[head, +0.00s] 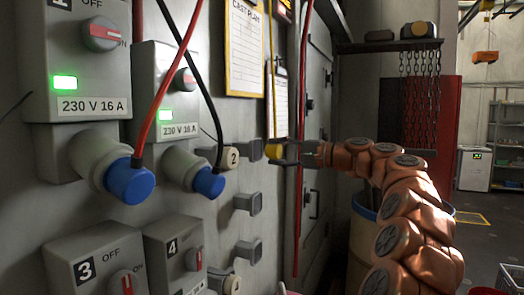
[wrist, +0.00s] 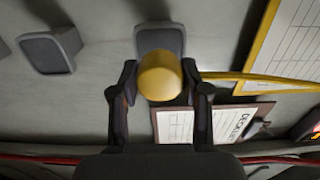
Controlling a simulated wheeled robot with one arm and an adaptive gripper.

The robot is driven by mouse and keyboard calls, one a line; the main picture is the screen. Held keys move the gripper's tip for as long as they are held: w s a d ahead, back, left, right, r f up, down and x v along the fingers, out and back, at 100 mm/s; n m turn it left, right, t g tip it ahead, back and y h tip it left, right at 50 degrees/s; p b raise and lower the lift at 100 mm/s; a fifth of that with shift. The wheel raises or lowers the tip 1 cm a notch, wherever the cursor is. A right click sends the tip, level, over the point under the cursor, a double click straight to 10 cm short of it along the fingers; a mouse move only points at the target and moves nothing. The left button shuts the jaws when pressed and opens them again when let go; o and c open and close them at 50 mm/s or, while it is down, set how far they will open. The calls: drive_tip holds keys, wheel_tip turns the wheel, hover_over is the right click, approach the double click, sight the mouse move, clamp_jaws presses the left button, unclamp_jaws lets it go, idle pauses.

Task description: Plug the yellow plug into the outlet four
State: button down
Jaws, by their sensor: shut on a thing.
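The yellow plug (head: 273,152) is between the fingers of my gripper (head: 283,152), close to the grey wall. The wrist view shows its round yellow end (wrist: 160,76) between the two dark fingers of my gripper (wrist: 160,95). A yellow cable (wrist: 235,76) runs from it to the right. A grey wall holder (wrist: 160,39) is right behind the plug; I cannot tell whether they touch. The outlet four box (head: 175,255), marked 4, is low on the wall at the left, its switch by OFF. Its socket opening is not visible.
Two upper outlets hold blue plugs (head: 130,181) (head: 208,183) with red and black cables hanging in front. Outlet three (head: 88,262) is at lower left. More grey holders (head: 249,203) (head: 249,252) and a round cover marked 2 (head: 232,157) stick out from the wall.

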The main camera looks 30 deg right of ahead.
drive_tip(key=shift+v, duration=1.3)
